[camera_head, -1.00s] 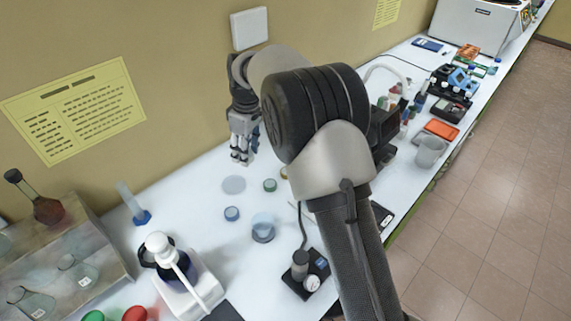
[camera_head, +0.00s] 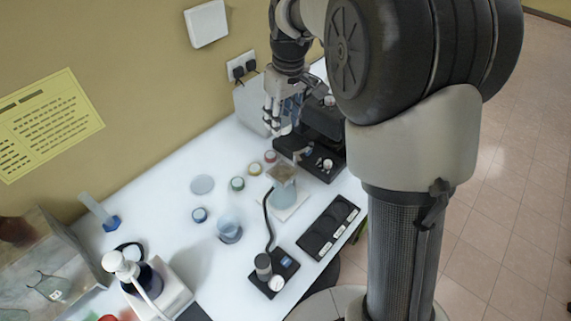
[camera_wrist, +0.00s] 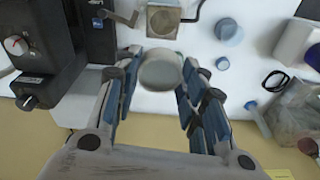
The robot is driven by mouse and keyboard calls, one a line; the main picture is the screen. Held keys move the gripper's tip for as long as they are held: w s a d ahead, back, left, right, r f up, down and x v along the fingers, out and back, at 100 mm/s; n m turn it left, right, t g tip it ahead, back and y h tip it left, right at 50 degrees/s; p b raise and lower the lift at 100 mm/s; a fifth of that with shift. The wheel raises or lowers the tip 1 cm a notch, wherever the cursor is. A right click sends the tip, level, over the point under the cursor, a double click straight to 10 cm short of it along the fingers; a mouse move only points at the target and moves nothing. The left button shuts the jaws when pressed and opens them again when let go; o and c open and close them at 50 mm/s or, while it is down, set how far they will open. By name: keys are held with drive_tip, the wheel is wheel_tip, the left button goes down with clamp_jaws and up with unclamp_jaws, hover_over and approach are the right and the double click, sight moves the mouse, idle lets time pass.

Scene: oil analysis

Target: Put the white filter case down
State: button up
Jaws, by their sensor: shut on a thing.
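The white filter case (camera_wrist: 160,74) shows in the wrist view as a pale round disc between my fingertips. My gripper (camera_wrist: 161,62) is shut on it, with blue-lined fingers on both sides. The case appears held above the white bench (camera_wrist: 205,45), though its exact height is unclear. In the head view my gripper (camera_head: 280,128) points down over the back of the bench, beside the black microscope (camera_head: 322,135). The case cannot be made out clearly between the fingers there.
Small coloured lids, including a green one (camera_head: 237,183), a pale disc (camera_head: 203,185) and a bluish cup (camera_head: 229,229) lie to the left. A black tray (camera_head: 328,227) is at right. Bare bench (camera_head: 165,205) shows at left.

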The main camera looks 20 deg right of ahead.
sight(281, 172)
wheel_tip(281, 172, down, 18)
drive_tip(key=b, duration=0.3)
drive_tip(key=shift+r, duration=0.2)
drive_tip(key=shift+f, duration=0.15)
drive_tip(key=o, duration=0.5)
drive_tip(key=shift+c, duration=0.2)
drive_tip(key=shift+o, duration=0.7)
